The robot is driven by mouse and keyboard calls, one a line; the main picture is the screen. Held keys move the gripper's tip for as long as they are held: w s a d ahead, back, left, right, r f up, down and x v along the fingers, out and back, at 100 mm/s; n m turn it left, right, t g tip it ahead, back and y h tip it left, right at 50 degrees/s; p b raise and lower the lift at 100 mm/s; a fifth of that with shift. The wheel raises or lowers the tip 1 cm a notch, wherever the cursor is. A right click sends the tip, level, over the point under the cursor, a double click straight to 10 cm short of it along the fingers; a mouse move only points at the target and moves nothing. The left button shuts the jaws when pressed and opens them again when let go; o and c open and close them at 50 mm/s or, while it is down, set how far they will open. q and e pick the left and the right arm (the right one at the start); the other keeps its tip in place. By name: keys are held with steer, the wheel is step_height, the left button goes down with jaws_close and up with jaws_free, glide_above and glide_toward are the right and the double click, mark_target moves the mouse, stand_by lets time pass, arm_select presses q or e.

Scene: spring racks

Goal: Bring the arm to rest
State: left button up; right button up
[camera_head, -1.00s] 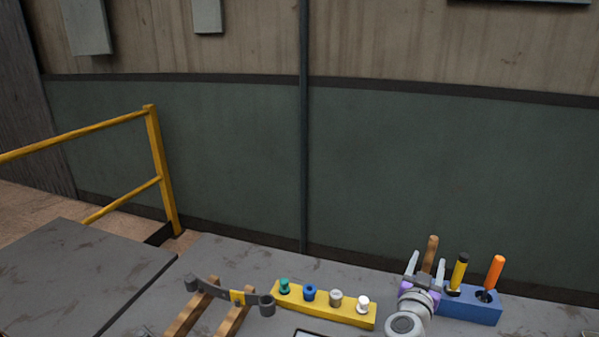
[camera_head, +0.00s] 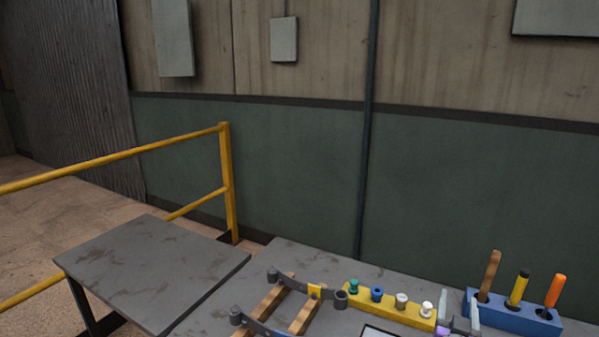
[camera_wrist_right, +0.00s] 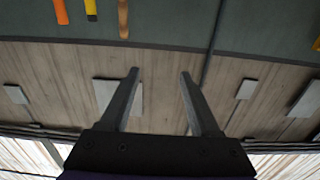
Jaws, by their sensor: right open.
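My right gripper (camera_head: 458,322) is at the bottom edge of the head view, between the yellow block and the blue tool holder. Its two fingers stand apart with nothing between them. The right wrist view shows the same open, empty fingers (camera_wrist_right: 158,85) against the wall. My left gripper is not in view.
A blue holder (camera_head: 512,318) carries a wooden, a yellow and an orange handle beside my right gripper. A yellow block (camera_head: 388,312) holds several coloured bushings. A leaf spring (camera_head: 268,327) lies on wooden bars. A bare grey table (camera_head: 150,270) and yellow railing (camera_head: 226,185) are left.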

steer(key=s+a+f+n+g+y+p, duration=0.25)
steer(key=s+a+y, duration=0.2)
steer(key=a, duration=0.45)
steer(key=s+a+f+n+g+y+p, duration=0.1)
steer(key=s+a+n+y+p, duration=0.1)
steer(key=s+a+n+y, duration=0.45)
arm_select(q)
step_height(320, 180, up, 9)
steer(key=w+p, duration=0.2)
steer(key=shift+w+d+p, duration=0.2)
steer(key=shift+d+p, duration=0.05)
steer(key=shift+p, duration=0.15)
arm_select(e)
steer(key=s+a+f+m+g+h, duration=0.1)
steer(key=s+f+g, duration=0.2)
steer(key=s, duration=0.4)
steer(key=s+a+f+m+g+h, duration=0.1)
steer(key=s+f+m+g, duration=0.1)
steer(key=s, duration=0.4)
step_height(320, 180, down, 2)
steer(key=shift+s+f+g, duration=0.1)
steer(key=shift+s+g, duration=0.3)
steer(key=shift+g, duration=0.45)
